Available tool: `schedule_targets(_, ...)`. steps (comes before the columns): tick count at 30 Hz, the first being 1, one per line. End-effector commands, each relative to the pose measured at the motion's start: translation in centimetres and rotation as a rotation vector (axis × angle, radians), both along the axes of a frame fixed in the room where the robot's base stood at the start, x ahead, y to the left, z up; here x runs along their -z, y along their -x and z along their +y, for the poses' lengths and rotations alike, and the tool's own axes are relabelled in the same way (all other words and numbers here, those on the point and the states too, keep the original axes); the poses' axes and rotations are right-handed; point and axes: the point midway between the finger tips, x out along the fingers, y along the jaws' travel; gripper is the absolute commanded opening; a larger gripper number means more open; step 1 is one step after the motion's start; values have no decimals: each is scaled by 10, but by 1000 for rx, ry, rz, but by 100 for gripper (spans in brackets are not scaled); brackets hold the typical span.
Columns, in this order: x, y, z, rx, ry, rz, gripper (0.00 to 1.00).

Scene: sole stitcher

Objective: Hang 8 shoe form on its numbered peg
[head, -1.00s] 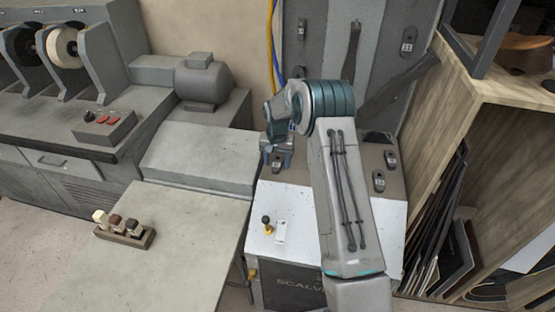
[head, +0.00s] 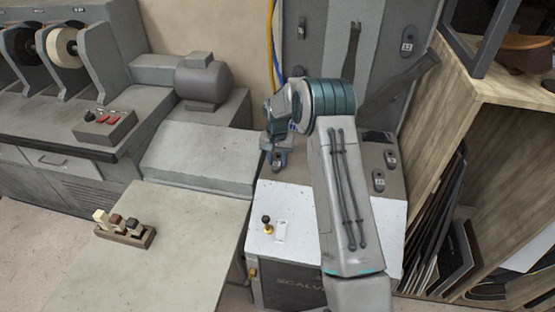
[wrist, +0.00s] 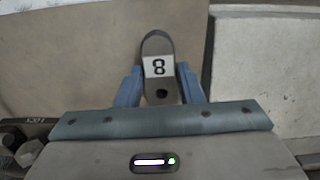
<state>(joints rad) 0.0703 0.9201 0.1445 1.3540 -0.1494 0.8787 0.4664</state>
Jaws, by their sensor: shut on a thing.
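In the wrist view my gripper (wrist: 160,92) has its two blue fingers closed on the sides of the 8 shoe form (wrist: 157,48). The form is dark grey with a rounded top, a white label reading 8 and a dark hole below the label. In the head view my gripper (head: 277,142) is partly hidden by my own arm, over the left part of the grey machine's upper panel. A dark form (head: 278,160) with a pale label shows just below it; its number is too small to read there. I cannot tell whether it touches the panel.
Other dark numbered forms hang on the panel at right (head: 379,181) and higher up (head: 407,45). A black-knobbed lever (head: 266,222) stands on the white ledge. A wooden shelf (head: 490,90) stands close at right. A grey table (head: 190,230) lies left, with a small stamp rack (head: 125,235).

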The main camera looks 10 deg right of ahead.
Motion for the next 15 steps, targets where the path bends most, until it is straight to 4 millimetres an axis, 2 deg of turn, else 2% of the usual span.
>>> schedule_targets(15, -33, -1, 0, -1, 0, -4, 0)
